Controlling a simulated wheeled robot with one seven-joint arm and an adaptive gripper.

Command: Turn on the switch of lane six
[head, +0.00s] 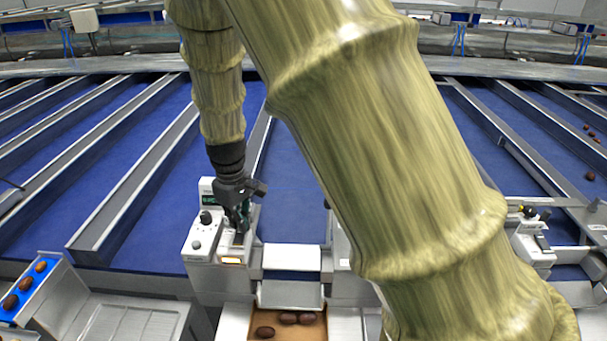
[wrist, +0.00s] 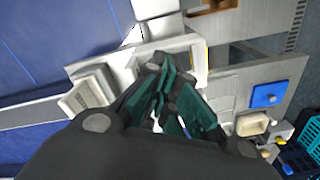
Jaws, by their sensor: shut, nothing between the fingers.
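In the head view a white control box (head: 203,243) stands at the front end of a blue lane, with dark knobs, a lit amber strip (head: 232,261) and a small green display. Its lane number is too small to read. My gripper (head: 238,222) points down right over the right part of this box and hides part of its top, so I cannot tell the switch's position or whether the fingers touch it. In the wrist view my gripper (wrist: 172,85) shows its green-padded fingers shut and empty, with pale box surfaces (wrist: 205,68) behind them.
Below the near box, a tray (head: 288,332) holds several brown dates. A blue-lined tray (head: 40,283) with dates is at lower left. Metal rails (head: 140,180) divide the blue lanes.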

